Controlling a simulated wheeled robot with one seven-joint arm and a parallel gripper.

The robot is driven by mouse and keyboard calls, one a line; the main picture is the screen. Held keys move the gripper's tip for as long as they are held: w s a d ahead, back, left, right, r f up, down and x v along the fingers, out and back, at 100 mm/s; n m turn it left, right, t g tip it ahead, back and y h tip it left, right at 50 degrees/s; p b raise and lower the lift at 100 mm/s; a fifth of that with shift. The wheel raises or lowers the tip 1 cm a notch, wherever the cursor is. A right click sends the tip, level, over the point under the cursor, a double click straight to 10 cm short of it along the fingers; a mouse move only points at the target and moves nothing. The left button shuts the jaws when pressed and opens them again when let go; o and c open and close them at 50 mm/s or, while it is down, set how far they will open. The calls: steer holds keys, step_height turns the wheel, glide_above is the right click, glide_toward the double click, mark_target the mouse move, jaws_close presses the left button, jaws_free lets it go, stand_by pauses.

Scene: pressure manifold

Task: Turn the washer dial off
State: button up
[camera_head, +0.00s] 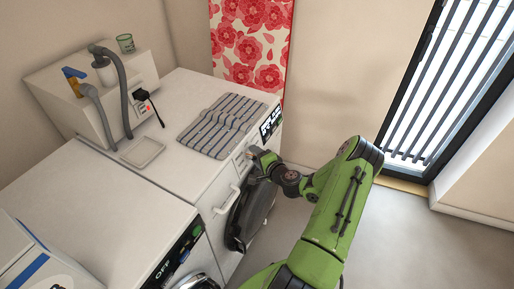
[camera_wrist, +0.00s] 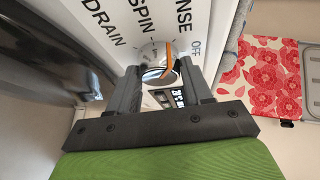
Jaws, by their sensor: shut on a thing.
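The washer dial (camera_wrist: 160,75) is a round knob with an orange pointer line on a white panel, between my fingers in the wrist view. The labels DRAIN, SPIN, a partly cut-off one ending in NSE, and OFF ring it. The orange line points up, roughly toward the NSE label and left of OFF. My gripper (camera_wrist: 159,78) is shut on the dial, one finger on each side. In the head view my gripper (camera_head: 258,159) is at the front panel of the white washer (camera_head: 188,90), above its dark round door. The dial is hidden there.
A striped cloth (camera_head: 222,124) and a small tray (camera_head: 143,151) lie on top. A second machine with an OFF display (camera_head: 165,268) is at lower left. Open floor lies to the right.

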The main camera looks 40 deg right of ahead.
steer(key=m+g+p, duration=0.1)
steer(key=m+p, duration=0.1)
steer(key=p, duration=0.1)
steer(key=m+g+y+p, duration=0.1)
steer(key=m+p, duration=0.1)
steer(key=p, duration=0.1)
steer(key=shift+d+r+m, duration=0.15)
steer(key=shift+r+m, duration=0.15)
steer(key=shift+r, duration=0.1)
steer(key=shift+w+f+m+g+y+p, duration=0.15)
steer(key=shift+m+g+y+p, duration=0.8)
steer(key=shift+m, duration=0.75)
steer(key=o, duration=1)
steer(key=shift+o, duration=0.2)
steer(key=p+v, duration=0.2)
steer(key=v, duration=1.3)
steer(key=shift+s+r, duration=0.25)
steer(key=shift+s, duration=0.05)
